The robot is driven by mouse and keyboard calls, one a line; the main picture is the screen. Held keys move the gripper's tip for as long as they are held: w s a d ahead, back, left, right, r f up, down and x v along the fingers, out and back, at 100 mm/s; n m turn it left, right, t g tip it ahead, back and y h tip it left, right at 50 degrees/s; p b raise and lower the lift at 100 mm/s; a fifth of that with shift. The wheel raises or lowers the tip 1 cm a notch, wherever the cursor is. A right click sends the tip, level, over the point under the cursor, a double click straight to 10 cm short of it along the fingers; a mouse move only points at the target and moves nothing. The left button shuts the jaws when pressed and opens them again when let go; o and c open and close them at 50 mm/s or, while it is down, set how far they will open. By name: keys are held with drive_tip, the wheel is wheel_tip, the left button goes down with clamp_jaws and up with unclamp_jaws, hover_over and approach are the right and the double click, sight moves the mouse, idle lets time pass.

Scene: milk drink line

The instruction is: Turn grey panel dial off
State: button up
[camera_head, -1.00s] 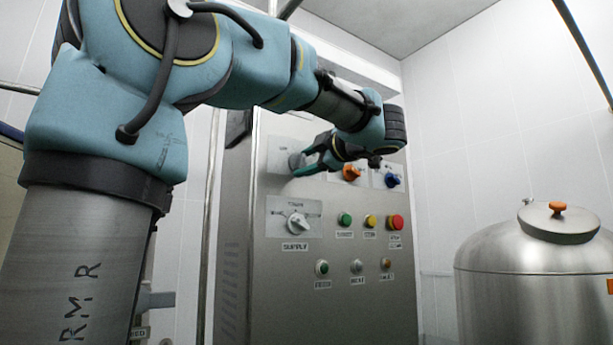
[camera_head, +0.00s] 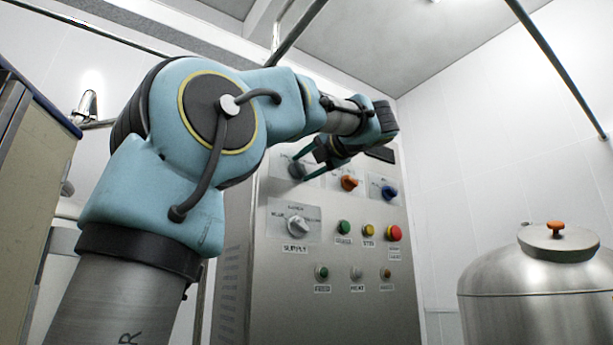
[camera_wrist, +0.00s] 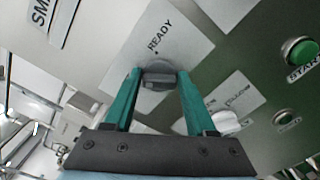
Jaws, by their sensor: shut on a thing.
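The grey dial (camera_head: 297,169) is at the upper left of the metal control panel. It also shows in the wrist view (camera_wrist: 158,77), on a pale plate, beside the word READY and a small dark dot. My gripper (camera_head: 304,166) reaches it from the right in the head view. In the wrist view its two green fingers (camera_wrist: 158,88) stand one on each side of the dial, shut on it. The fingers partly cover the dial in the head view, so I cannot tell its exact setting there.
An orange dial (camera_head: 348,183) and a blue dial (camera_head: 389,192) sit right of the grey one. A white SUPPLY dial (camera_head: 297,226) is below. Several push buttons, including a red one (camera_head: 394,233), fill the lower panel. A steel tank (camera_head: 530,300) stands at the right.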

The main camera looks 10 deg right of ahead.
drive_tip(key=shift+n+b, duration=0.7)
drive_tip(key=shift+n, duration=0.5)
drive_tip(key=shift+a+r, duration=0.1)
clamp_jaws()
drive_tip(key=o, duration=1.3)
unclamp_jaws()
drive_tip(key=b+v, duration=0.1)
drive_tip(key=v, duration=0.9)
drive_tip(key=shift+s+d, duration=0.25)
drive_tip(key=shift+s, duration=0.05)
